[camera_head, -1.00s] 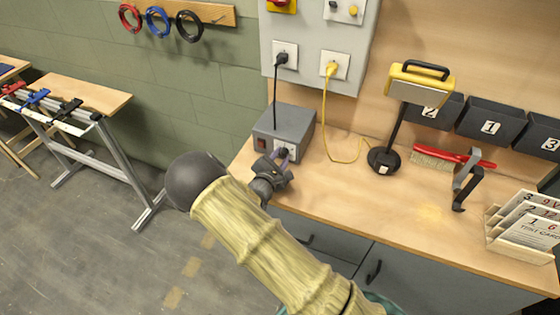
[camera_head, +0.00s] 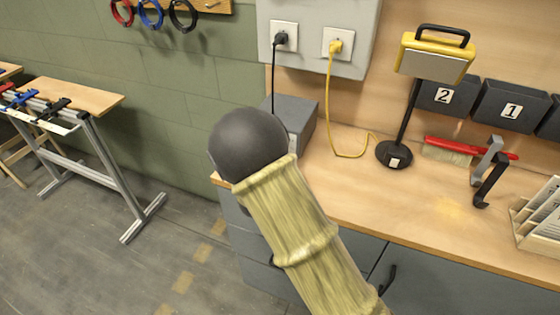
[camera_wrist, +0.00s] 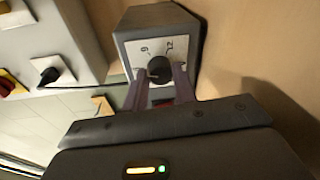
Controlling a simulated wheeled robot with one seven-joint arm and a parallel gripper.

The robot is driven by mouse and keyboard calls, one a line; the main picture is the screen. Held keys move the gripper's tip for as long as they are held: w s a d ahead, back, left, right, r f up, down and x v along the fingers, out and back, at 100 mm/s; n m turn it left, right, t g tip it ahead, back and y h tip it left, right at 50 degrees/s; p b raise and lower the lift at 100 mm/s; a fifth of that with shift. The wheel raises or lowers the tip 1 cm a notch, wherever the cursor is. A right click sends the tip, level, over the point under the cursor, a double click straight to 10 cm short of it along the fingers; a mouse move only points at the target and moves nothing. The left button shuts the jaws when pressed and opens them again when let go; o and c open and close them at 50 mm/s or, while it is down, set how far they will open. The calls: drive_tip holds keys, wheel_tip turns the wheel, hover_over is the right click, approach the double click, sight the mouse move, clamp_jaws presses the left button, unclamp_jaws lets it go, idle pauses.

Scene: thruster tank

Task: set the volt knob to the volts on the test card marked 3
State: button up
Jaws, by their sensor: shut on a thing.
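The grey power supply box (camera_head: 303,113) stands at the left end of the bench, largely hidden behind my arm. In the wrist view its white dial panel (camera_wrist: 142,49) shows what look like a 6 or 9 and a 12 beside the black volt knob (camera_wrist: 161,67). My gripper (camera_wrist: 160,78) is shut on the knob, one finger on each side. Where the knob points is hard to tell. The test cards (camera_head: 543,209) stand in a wooden holder at the right edge, cut off, with their print unreadable now. About a second ago card 3 appeared to read 9 V.
Black and yellow plugs with cords sit in wall sockets (camera_head: 338,43) behind the box. Bins (camera_head: 509,105) hang at the back.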

drive_tip(key=shift+d+f+m+t+b, duration=0.15)
drive_tip(key=shift+m+b, duration=0.45)
drive_tip(key=shift+b, duration=1.15)
drive_tip(key=shift+a+f+m+t+b, duration=0.15)
drive_tip(key=shift+m+b, duration=0.45)
drive_tip(key=shift+b, duration=1.15)
drive_tip(key=shift+d+f+m+b, duration=0.15)
drive_tip(key=shift+m+b, duration=0.45)
drive_tip(key=shift+b, duration=1.15)
drive_tip(key=shift+y+b, duration=0.3)
drive_tip(key=shift+b, duration=0.25)
drive_tip(key=shift+r+m+b, duration=0.1)
drive_tip(key=shift+m+b, duration=0.3)
drive_tip(key=shift+b, duration=0.3)
drive_tip(key=shift+r+b, duration=0.15)
drive_tip(key=shift+b, duration=0.25)
drive_tip(key=o, duration=1)
drive_tip(key=shift+s, duration=0.1)
drive_tip(key=f+v, duration=0.1)
drive_tip(key=v, duration=1.6)
drive_tip(key=shift+r, duration=0.45)
